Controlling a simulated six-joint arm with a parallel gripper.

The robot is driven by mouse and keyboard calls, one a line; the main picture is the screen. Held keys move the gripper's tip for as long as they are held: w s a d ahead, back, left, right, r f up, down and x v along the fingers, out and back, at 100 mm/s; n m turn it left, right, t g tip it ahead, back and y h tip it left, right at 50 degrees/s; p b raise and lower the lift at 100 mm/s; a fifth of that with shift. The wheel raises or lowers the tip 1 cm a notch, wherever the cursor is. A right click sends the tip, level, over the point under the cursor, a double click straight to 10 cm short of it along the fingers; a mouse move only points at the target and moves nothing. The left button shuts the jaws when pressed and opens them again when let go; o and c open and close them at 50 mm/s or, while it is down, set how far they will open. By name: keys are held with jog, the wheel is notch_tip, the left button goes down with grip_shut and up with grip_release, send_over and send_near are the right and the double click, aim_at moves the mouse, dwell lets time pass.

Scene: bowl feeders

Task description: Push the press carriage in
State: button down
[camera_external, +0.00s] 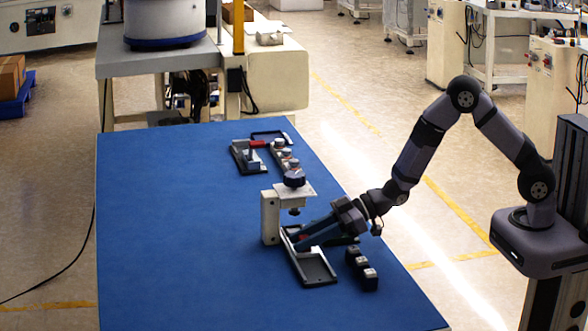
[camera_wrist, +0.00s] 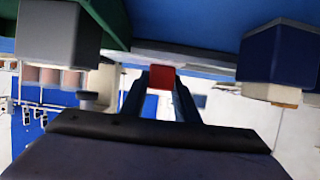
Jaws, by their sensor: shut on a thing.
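The press (camera_external: 269,219) is a white frame on the blue table, with a dark knob (camera_external: 294,178) on top and a spindle below its arm. A dark, light-rimmed carriage track (camera_external: 318,270) runs from under the press toward the front. My gripper (camera_external: 301,242) reaches in low from the right beside the press, over the track. In the wrist view my gripper (camera_wrist: 161,80) is shut on a small red block (camera_wrist: 161,77), seemingly the carriage's handle. The carriage body is mostly hidden behind my gripper, so its exact position under the spindle cannot be told.
Several small dark blocks (camera_external: 362,270) stand in a row right of the track. Farther back are a second tray fixture (camera_external: 247,160) with a red handle (camera_external: 257,143) and a row of knobs (camera_external: 285,158). The table's left side (camera_external: 170,230) is clear.

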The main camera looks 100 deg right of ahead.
jog(key=shift+d, duration=0.25)
jog(key=c, duration=1.4)
grip_release()
jog(key=shift+d, duration=0.15)
jog(key=shift+o, duration=0.2)
jog(key=shift+v, duration=3.7)
jog(key=shift+r, duration=0.1)
